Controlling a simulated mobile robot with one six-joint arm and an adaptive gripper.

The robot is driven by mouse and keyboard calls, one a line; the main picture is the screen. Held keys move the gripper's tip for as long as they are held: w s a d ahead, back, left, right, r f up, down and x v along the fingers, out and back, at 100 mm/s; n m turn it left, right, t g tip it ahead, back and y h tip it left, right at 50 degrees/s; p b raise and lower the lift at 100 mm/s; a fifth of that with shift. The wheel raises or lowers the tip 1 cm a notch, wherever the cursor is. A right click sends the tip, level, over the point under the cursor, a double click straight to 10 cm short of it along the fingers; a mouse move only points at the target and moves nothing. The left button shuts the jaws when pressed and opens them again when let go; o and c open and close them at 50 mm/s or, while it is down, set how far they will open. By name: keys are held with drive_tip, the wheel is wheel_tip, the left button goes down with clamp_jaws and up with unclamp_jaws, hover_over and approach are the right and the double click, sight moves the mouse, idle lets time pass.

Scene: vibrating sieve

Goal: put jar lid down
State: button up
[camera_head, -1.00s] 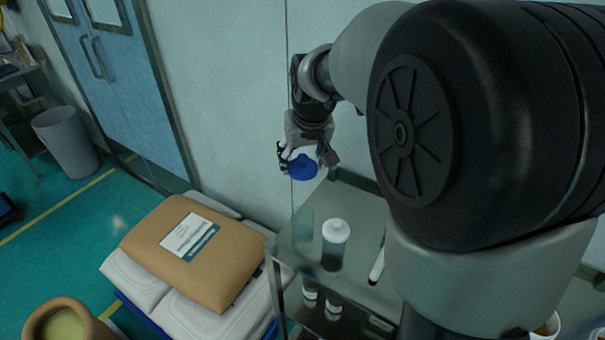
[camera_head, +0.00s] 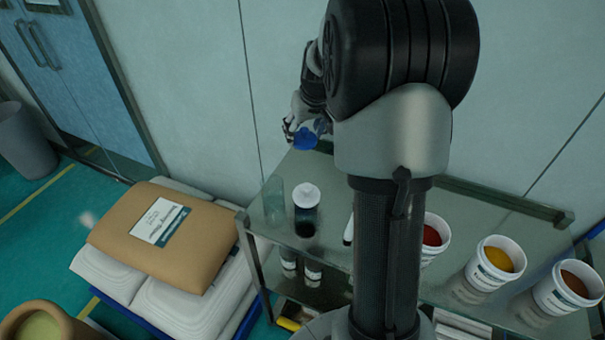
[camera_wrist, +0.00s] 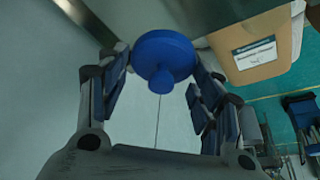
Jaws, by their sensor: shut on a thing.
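The jar lid is a round blue lid with a knob (camera_wrist: 165,50), held between the fingertips of my gripper (camera_wrist: 160,68) in the wrist view. In the head view the blue lid (camera_head: 305,139) hangs in the air above the back left end of the metal cart, and my gripper (camera_head: 294,127) is shut on it. A clear glass jar (camera_head: 273,200) without a lid stands on the cart's left end, below and left of the lid. My arm hides the middle of the cart.
The metal cart (camera_head: 470,210) has a white-capped bottle (camera_head: 306,208) beside the glass jar. Tubs of red (camera_head: 433,238), yellow (camera_head: 494,262) and brown powder (camera_head: 566,288) stand to the right. A brown sack (camera_head: 165,238) lies left of the cart. The wall is close behind.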

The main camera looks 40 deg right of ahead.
wheel_tip(320, 180, down, 14)
drive_tip(key=b, duration=0.3)
drive_tip(key=shift+f+b, duration=0.1)
drive_tip(key=shift+b, duration=0.3)
drive_tip(key=shift+f, duration=0.2)
drive_tip(key=o, duration=0.8)
drive_tip(key=shift+c, duration=0.2)
drive_tip(key=shift+r, duration=0.1)
